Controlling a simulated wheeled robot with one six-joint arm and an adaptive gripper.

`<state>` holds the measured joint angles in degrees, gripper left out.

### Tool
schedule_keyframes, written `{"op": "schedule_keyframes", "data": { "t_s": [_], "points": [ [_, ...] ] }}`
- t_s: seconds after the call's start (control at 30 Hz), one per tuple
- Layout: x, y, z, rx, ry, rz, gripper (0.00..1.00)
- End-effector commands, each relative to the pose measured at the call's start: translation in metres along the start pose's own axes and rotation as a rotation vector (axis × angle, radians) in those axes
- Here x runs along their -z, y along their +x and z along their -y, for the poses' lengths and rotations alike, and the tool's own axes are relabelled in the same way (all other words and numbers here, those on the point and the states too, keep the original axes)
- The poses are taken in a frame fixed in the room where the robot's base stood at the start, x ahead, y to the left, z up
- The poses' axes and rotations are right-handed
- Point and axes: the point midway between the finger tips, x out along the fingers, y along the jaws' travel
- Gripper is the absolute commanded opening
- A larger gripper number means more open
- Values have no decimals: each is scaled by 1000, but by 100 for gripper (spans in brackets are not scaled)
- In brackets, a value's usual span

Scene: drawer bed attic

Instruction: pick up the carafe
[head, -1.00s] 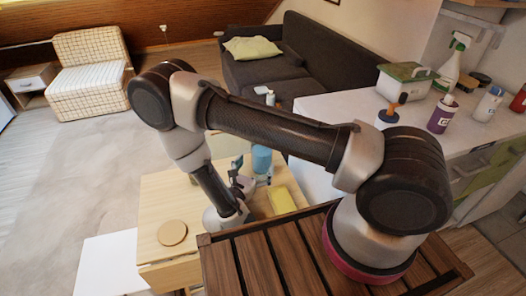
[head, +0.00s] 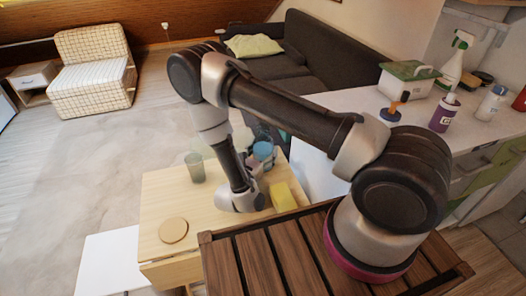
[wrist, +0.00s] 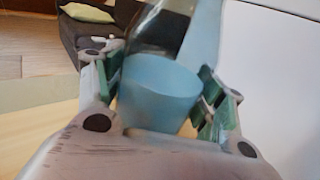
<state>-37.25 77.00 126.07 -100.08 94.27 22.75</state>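The carafe (wrist: 160,95) is a see-through vessel with a light blue lower part and a clear, dark-looking upper part. In the wrist view it stands between the two fingers of my gripper (wrist: 162,88). The green-padded fingers lie close along its left and right sides. Whether both pads press on it is unclear. In the head view the carafe's blue part (head: 263,150) shows beyond my wrist, at the far right of the small wooden table (head: 155,190). My arm hides part of it, and I cannot tell whether its base touches the table.
A grey-green glass (head: 195,167) stands to the left of my wrist. A yellow block (head: 283,196) lies to its right, close by. A round wooden disc (head: 173,230) lies near the front. A white counter (head: 340,115) borders the right side.

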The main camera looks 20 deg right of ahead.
Motion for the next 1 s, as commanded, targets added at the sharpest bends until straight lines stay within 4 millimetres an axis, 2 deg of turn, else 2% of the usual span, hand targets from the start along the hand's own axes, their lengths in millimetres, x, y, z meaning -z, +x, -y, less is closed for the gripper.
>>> {"op": "schedule_keyframes", "data": {
  "t_s": [0.03, 0.1, 0.33, 0.47, 0.57, 0.8, 1.0],
  "points": [
    [0, 0, 0, 0, 0, 0, 44],
    [0, 0, 0, 0, 0, 1, 36],
    [-1, 0, 0, 0, 0, 1, 36],
    [-10, 0, 0, 0, 1, 1, 36],
    [-24, 0, -1, 0, 3, 1, 36],
    [-74, 0, -1, 0, 4, 1, 36],
    [-97, 0, 0, 0, 1, 0, 36]
  ]
}}
